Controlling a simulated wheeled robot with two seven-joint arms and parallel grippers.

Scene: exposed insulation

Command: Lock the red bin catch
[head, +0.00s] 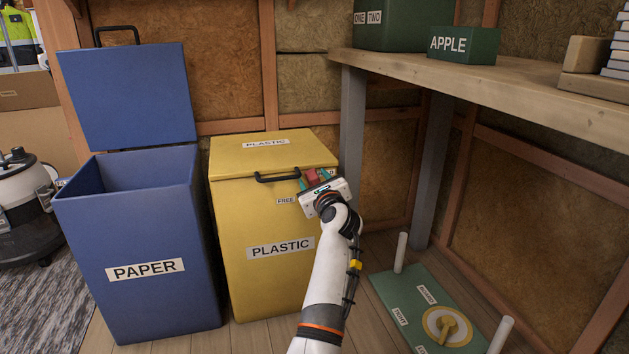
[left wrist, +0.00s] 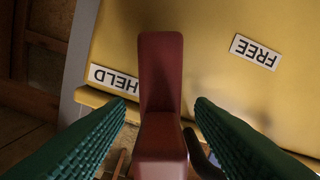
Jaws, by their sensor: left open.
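The red catch (head: 311,176) is on the front of the yellow PLASTIC bin (head: 265,225), near its upper right corner. The bin's lid (head: 270,152) is down. In the left wrist view the red catch (left wrist: 160,90) stands between the HELD label (left wrist: 114,80) and the FREE label (left wrist: 256,52), closer to HELD. My left gripper (head: 313,180) is open, with its green fingers on either side of the catch and gaps visible. Its body hides part of the catch in the head view. My right gripper is not in view.
A black handle (head: 278,178) is on the yellow bin, left of my gripper. The blue PAPER bin (head: 140,240) stands open at left. A wooden bench (head: 470,82) is at right. A green board (head: 425,305) with a yellow knob and white posts lies low at right.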

